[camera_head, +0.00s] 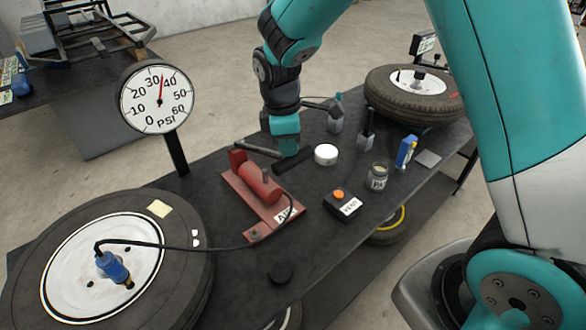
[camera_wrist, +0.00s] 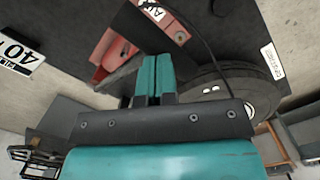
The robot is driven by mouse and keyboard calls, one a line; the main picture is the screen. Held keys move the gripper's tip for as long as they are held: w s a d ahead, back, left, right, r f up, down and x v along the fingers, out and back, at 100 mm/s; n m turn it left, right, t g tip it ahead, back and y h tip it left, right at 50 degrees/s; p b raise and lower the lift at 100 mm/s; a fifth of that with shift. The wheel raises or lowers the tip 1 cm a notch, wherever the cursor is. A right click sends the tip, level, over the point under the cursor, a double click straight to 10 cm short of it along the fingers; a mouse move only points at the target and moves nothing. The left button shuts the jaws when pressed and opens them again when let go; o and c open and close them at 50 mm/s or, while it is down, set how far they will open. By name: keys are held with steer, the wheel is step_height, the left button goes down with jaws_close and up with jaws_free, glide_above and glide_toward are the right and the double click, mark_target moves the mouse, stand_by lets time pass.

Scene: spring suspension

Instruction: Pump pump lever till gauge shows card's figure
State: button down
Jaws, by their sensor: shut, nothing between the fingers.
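The red pump (camera_head: 260,185) stands on the dark bench. It also shows in the wrist view (camera_wrist: 112,45), just beyond my fingers. The round gauge (camera_head: 158,97) reads PSI, and its red needle points between 30 and 40, near 35. A card (camera_wrist: 14,55) reading 40 shows at the left of the wrist view. My gripper (camera_head: 284,148) is shut and empty beside the pump; its teal fingers (camera_wrist: 157,62) lie together in the wrist view. A dark bar lies under it, and I cannot tell the lever's handle from my gripper there.
A black hose runs from the pump to the large left tyre (camera_head: 185,275). A vent box with an orange button (camera_head: 340,205), a jar (camera_head: 378,177), a white round lid (camera_head: 326,154) and a blue bottle (camera_head: 405,151) stand right of the pump. Another tyre (camera_head: 415,105) lies behind.

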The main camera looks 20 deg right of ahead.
mark_target(289, 165)
steer(key=shift+f+b, duration=0.3)
steer(key=shift+f, duration=0.45)
steer(key=shift+f+b, duration=1.3)
steer(key=shift+f, duration=0.9)
steer(key=a, duration=0.1)
steer(key=p, duration=0.1)
steer(key=w+a+r, duration=0.1)
steer(key=shift+a+p, duration=0.35)
